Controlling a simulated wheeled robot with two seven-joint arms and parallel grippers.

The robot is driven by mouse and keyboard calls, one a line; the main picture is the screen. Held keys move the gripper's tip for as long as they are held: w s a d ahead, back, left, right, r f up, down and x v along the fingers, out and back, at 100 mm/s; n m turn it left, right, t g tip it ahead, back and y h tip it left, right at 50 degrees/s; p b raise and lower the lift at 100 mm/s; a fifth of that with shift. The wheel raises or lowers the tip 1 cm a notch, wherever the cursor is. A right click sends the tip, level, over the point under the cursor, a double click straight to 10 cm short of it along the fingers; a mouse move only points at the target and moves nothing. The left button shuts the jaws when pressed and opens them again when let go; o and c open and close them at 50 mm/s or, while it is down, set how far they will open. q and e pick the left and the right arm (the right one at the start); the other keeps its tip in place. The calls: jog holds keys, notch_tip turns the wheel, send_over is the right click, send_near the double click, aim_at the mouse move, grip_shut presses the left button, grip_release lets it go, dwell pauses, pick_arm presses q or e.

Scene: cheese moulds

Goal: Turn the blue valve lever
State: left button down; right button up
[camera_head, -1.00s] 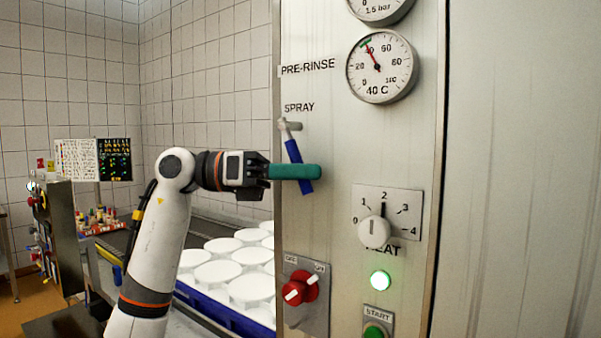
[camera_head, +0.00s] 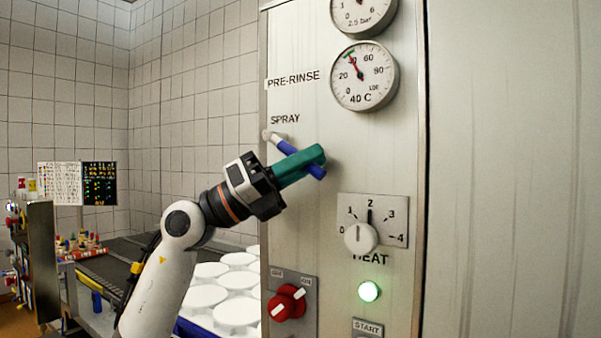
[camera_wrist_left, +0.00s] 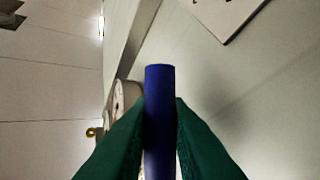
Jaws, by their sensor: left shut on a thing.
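The blue valve lever (camera_head: 287,148) sits on the metal panel under the word SPRAY. It slants down to the right from its grey pivot (camera_head: 271,136). My left gripper (camera_head: 316,160) has green fingers and is shut on the lever near its free end. In the left wrist view the blue lever (camera_wrist_left: 159,110) stands between the two green fingers (camera_wrist_left: 160,140), which touch it on both sides. The fingers hide part of the lever in the head view. My right gripper is not in view.
The panel carries a temperature gauge (camera_head: 364,76), a HEAT knob (camera_head: 361,238), a red switch (camera_head: 287,303), a lit green lamp (camera_head: 369,291) and a START plate (camera_head: 367,327). White moulds (camera_head: 238,312) stand at lower left. The panel's right side is bare.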

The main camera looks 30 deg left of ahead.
pick_arm(q)
jog(key=shift+r+n+t, duration=0.25)
jog(key=shift+n+t, duration=0.15)
jog(key=shift+t, duration=0.2)
jog(key=c, duration=1.6)
grip_release()
jog(key=shift+c, duration=0.2)
